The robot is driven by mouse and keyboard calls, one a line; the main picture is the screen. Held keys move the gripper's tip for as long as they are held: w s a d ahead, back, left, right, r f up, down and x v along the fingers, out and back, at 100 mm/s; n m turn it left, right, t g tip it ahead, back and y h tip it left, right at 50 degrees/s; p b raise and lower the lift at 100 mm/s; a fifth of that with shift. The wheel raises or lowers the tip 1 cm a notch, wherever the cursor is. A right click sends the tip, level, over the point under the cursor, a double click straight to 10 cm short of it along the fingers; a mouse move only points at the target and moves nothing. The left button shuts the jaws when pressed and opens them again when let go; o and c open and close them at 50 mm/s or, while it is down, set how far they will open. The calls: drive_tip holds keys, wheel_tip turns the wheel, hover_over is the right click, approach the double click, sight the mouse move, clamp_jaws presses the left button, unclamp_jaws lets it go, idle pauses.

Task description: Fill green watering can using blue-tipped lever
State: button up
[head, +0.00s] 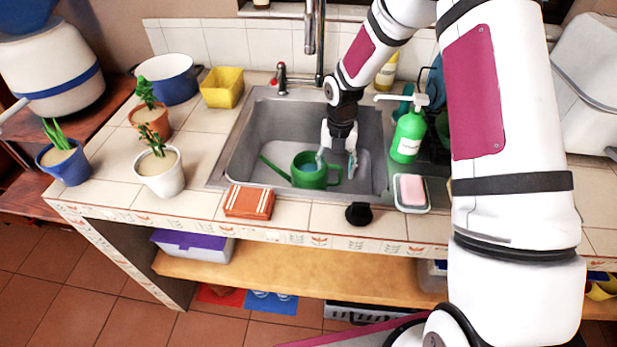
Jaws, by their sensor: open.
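The green watering can (307,172) is in the metal sink near its front edge, its spout pointing left and its handle on the right. My gripper (337,168) reaches down into the sink with its fingers apart at the right side of the can, near the handle. I cannot tell whether a finger touches the can. The tall grey faucet (310,38) stands at the back of the sink. A lever with a red tip (281,68) is to the left of the faucet. I cannot make out the blue-tipped lever; my arm covers the area right of the faucet.
Potted plants (159,171) stand left of the sink (238,152). A yellow container (222,88) is behind them. An orange sponge or cloth (249,202), a black object (359,213) and a soap dish (411,206) line the front edge. A green soap bottle (407,138) stands right of the sink.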

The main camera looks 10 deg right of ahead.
clamp_jaws()
drive_tip(key=shift+r, duration=0.15)
